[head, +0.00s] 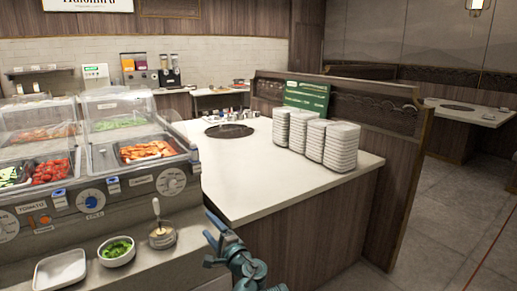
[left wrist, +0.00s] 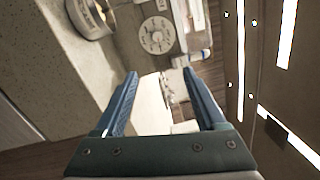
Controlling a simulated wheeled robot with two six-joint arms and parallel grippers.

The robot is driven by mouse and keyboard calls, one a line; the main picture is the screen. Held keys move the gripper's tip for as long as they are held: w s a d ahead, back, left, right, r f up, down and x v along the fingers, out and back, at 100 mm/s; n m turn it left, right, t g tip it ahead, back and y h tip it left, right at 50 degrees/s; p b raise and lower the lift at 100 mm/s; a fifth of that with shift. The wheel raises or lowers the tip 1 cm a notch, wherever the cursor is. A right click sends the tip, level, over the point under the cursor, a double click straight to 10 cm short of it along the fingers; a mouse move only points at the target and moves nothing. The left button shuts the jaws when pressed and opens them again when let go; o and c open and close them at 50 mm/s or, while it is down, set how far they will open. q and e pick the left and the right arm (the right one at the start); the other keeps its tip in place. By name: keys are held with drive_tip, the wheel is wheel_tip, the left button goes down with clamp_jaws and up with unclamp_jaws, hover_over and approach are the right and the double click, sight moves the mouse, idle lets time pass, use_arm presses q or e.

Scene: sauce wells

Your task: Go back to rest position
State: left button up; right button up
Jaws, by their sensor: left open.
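My left gripper (head: 212,236), blue, is in the lower middle of the head view, in front of the white counter's near corner. It stands right of the sauce pot and apart from it. In the left wrist view its two blue fingers (left wrist: 159,74) are spread with nothing between them. My right gripper is in neither view.
A sauce pot with a ladle (head: 162,236), a bowl of greens (head: 117,252) and a white square dish (head: 60,270) stand on the ledge below the food station (head: 125,192). White plate stacks (head: 340,148) stand on the counter (head: 235,182). Floor at right is clear.

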use_arm(q)
drive_tip(key=s+a+f+n+g+h, duration=0.1)
drive_tip(key=s+f+n+g+h, duration=0.2)
drive_tip(key=s+f, duration=0.4)
drive_tip(key=s+f+n+g+h, duration=0.1)
drive_tip(key=s+f+n+g, duration=0.4)
drive_tip(key=f, duration=0.4)
drive_tip(key=s+d+f+g+h, duration=0.65)
drive_tip(key=s+d, duration=0.35)
drive_tip(key=s, duration=0.3)
wheel_tip(320, 180, up, 17)
drive_tip(key=p, duration=1.8)
drive_tip(key=shift+a+r+n, duration=0.15)
drive_tip(key=shift+a+n, duration=0.05)
drive_tip(key=shift+n, duration=0.2)
drive_tip(key=shift+g, duration=0.25)
